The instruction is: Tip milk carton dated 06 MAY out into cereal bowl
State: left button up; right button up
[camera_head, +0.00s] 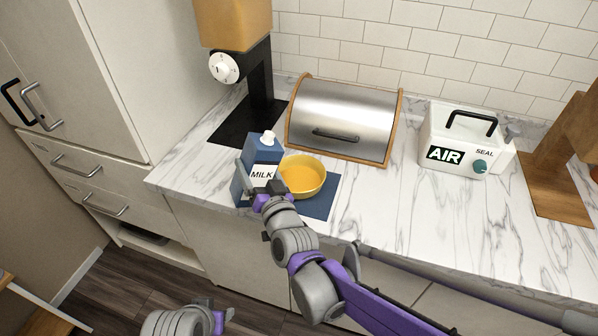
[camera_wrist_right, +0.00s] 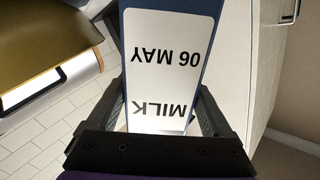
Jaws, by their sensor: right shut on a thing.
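The milk carton (camera_head: 264,152) is blue with a white cap and a white label. It stands roughly upright just left of the cereal bowl; I cannot tell whether its base touches the mat. Its label reads MILK and 06 MAY, upside down in the right wrist view (camera_wrist_right: 165,58). My right gripper (camera_head: 258,186) is shut on the carton, one finger on each side in the wrist view (camera_wrist_right: 160,112). The yellow cereal bowl (camera_head: 318,178) sits on a blue mat (camera_head: 322,204); its inside looks orange-yellow.
A bread box (camera_head: 340,112) with a steel lid stands behind the bowl. A white AIR SEAL box (camera_head: 462,140) and a wooden stand (camera_head: 556,165) are at right. The marble counter (camera_head: 400,210) is clear right of the mat.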

jog(key=shift+w+d+f+m, duration=0.2)
jog(key=shift+w+m, duration=0.05)
jog(key=shift+m, duration=0.55)
jog(key=shift+f+m, duration=0.1)
jog(key=shift+m, duration=0.3)
jog(key=shift+s+f+m, duration=0.1)
jog(key=shift+s+m, duration=0.05)
jog(key=shift+m, duration=0.15)
jog(key=shift+a+f+m+b, duration=0.2)
jog(key=shift+f+m+b, duration=0.15)
jog(key=shift+m, duration=0.35)
jog(key=shift+s+a+f+m+b, duration=0.2)
jog(key=shift+a+m+b, duration=0.15)
jog(key=shift+m, duration=0.35)
jog(key=shift+w, duration=0.1)
jog(key=shift+f, duration=0.1)
jog(key=shift+m, duration=0.3)
jog(key=shift+a+f, duration=0.1)
jog(key=shift+f, duration=0.1)
